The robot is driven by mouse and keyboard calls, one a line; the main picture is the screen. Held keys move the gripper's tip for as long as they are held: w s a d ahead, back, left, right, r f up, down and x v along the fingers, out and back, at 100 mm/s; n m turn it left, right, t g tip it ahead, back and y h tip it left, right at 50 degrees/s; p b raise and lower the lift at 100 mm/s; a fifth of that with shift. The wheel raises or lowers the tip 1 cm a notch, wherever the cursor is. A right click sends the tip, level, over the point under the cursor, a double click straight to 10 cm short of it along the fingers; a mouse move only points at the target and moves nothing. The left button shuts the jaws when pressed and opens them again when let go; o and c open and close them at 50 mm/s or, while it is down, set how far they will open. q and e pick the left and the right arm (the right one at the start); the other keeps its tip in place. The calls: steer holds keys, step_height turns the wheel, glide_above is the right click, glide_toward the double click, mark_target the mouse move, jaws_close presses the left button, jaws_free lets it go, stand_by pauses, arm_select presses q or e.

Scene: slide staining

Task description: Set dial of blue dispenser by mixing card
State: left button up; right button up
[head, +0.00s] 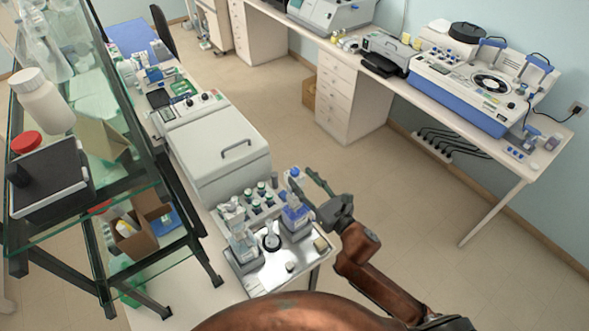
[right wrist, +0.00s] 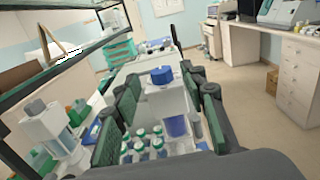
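The blue dispenser (head: 296,215) stands on the steel tray at the front of the left bench, with a blue-topped head (head: 295,173) above its body. My right gripper (head: 304,180) is at the height of this head, its fingers spread and empty. In the right wrist view the round blue top (right wrist: 162,75) shows between the two green-padded fingers, apart from both; the blue body (right wrist: 177,126) is below it. The dial's setting is too small to read. I cannot pick out a mixing card. My left gripper is not in view.
A clear dispenser (head: 241,245) stands left on the tray (head: 271,272), with a dark round item (head: 271,242) between. Several green-capped bottles (head: 261,190) stand behind, before a large grey box-shaped machine (head: 215,150). A glass shelf (head: 60,225) rises at left. Floor to the right is free.

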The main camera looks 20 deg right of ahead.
mark_target(297, 174)
steer(key=shift+p+x, duration=0.5)
steer(key=shift+x, duration=1.85)
jaws_close()
